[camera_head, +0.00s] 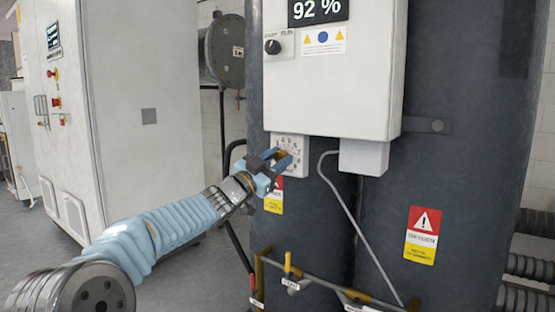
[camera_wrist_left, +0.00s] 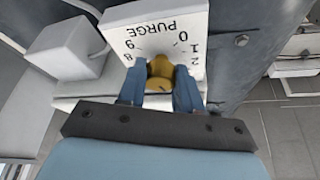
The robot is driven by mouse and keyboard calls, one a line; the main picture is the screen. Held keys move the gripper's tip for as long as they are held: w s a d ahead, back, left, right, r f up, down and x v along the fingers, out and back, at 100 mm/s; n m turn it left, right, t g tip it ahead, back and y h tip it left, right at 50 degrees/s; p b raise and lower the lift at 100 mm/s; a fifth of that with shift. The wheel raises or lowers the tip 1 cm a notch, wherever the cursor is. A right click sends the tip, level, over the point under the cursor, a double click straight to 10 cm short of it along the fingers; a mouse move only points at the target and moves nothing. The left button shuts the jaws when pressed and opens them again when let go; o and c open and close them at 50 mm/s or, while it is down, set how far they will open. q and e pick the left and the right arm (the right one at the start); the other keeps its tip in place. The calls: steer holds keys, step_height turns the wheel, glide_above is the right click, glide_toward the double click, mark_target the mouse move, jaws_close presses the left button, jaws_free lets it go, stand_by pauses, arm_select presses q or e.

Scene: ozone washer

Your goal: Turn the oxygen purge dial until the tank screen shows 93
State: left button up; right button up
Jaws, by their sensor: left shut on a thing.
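The tank screen (camera_head: 318,11) at the top of the head view reads 92 %. The white purge dial plate (camera_head: 297,165) sits just under the white control box, with numbers around it. In the left wrist view the plate (camera_wrist_left: 158,28) shows upside down with the word PURGE and digits. My left gripper (camera_head: 283,161) reaches it from the left. In the left wrist view its two blue fingers (camera_wrist_left: 160,88) are closed on the yellow-brown dial knob (camera_wrist_left: 160,68). The fingers hide part of the knob and of the lower numbers. My right gripper is not in view.
The white control box (camera_head: 335,95) hangs right above the dial, with a black selector knob (camera_head: 272,47). A small white box (camera_head: 364,157) and a bent grey pipe (camera_head: 345,205) are to the right. Dark tanks (camera_head: 455,160) stand behind. Valves (camera_head: 290,270) line a pipe below.

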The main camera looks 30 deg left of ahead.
arm_select(q)
steer(key=o, duration=1)
steer(key=shift+o, duration=0.2)
steer(key=b+v, duration=0.3)
steer(key=v, duration=1)
steer(key=shift+s, duration=0.45)
steer(key=shift+a+f, duration=0.1)
